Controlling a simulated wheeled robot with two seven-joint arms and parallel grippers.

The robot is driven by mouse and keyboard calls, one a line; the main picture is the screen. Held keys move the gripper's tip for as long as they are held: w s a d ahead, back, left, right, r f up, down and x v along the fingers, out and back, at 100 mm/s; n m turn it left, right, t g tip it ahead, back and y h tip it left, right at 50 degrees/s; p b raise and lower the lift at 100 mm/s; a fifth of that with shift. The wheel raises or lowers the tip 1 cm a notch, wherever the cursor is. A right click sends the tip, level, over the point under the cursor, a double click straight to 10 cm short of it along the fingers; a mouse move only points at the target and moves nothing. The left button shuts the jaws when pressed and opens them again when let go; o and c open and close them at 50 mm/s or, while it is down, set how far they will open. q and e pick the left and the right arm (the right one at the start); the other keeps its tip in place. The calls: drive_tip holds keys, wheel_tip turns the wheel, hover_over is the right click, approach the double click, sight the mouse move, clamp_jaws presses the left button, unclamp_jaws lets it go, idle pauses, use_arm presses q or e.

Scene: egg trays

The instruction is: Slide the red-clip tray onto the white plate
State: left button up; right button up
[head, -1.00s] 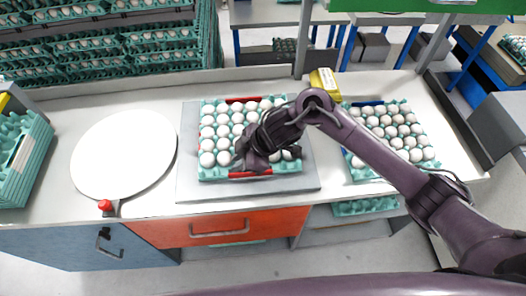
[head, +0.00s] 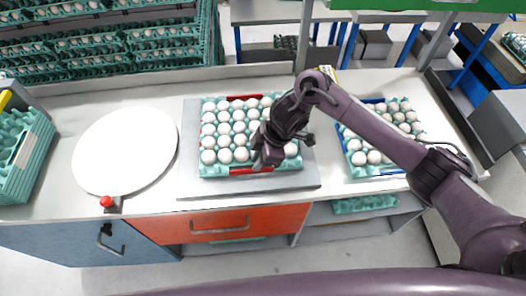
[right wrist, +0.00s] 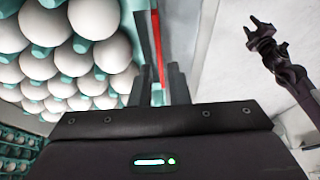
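The red-clip tray (head: 215,171) is teal, full of white eggs, with red clips on its far and near edges. It lies on a grey mat (head: 190,188) at the counter's middle. The round white plate (head: 90,172) lies bare to its left. My right gripper (head: 262,163) is over the tray's near right part and hides some eggs. In the right wrist view its fingers (right wrist: 162,80) are apart, with a red strip of the tray's edge showing between them. My left gripper (right wrist: 265,35) appears there at the upper right, empty, its fingers apart.
A blue-clip egg tray (head: 352,158) sits to the right, partly behind my right arm. A red knob (head: 106,201) stands at the counter's front edge near the plate. Stacked teal trays (head: 35,165) stand at the far left. The counter strip between plate and mat is clear.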

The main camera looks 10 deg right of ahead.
drive_tip(key=shift+x, duration=2)
clamp_jaws()
drive_tip(key=shift+w+r, duration=0.1)
